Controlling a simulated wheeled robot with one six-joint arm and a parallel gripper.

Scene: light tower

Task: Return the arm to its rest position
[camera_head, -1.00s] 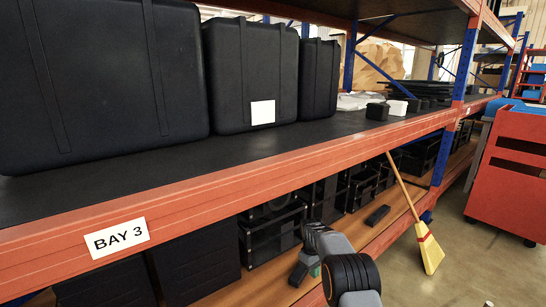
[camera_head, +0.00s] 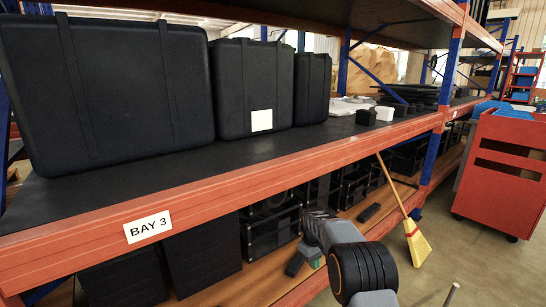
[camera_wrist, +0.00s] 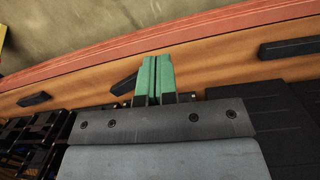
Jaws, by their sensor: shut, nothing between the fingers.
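My gripper (camera_wrist: 154,80) shows in the wrist view with its two green fingers together and nothing between them. It points over the wooden lower shelf (camera_wrist: 215,72). In the head view my arm (camera_head: 345,258) reaches from the bottom edge toward the lower shelf, below the orange beam. The gripper is mostly hidden there behind the arm, with a bit of green showing near the lower shelf.
Black cases (camera_head: 105,95) stand on the upper shelf above an orange beam (camera_head: 230,198) labelled BAY 3. Dark crates (camera_head: 272,228) fill the lower shelf. A broom (camera_head: 417,243) leans on the rack. A red cart (camera_head: 505,170) stands at right, with open floor between.

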